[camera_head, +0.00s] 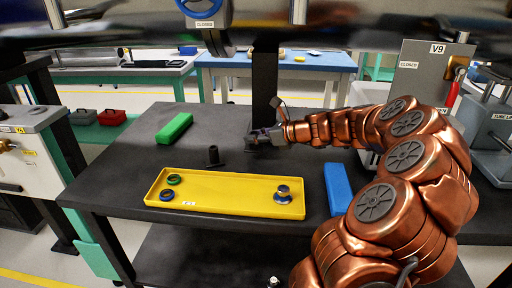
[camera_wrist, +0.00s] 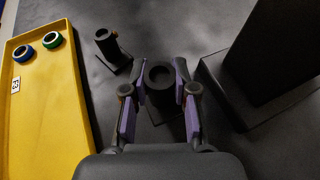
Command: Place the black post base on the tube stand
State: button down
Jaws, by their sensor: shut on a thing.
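My gripper (camera_wrist: 158,88) has its purple-padded fingers on either side of a black post base (camera_wrist: 160,72), which shows a round open top and a flat square foot. The foot looks close to the dark table, but I cannot tell whether it touches. In the head view my gripper (camera_head: 256,139) is at the middle of the table, and the held piece is mostly hidden. A second black post base (camera_head: 212,156) stands upright to the left; it also shows in the wrist view (camera_wrist: 112,48).
A yellow tray (camera_head: 225,199) with small rings and a metal-topped piece lies in front. A green block (camera_head: 174,129) is at left, a blue block (camera_head: 339,188) at right. A tall black column (camera_head: 265,85) rises behind the gripper. Grey equipment (camera_head: 487,135) stands far right.

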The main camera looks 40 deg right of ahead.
aim_at(258, 145)
jog(key=shift+f+b, duration=0.35)
jog(key=shift+f, duration=1.2)
jog(key=c, duration=0.9)
grip_release()
jog(key=shift+f, duration=0.1)
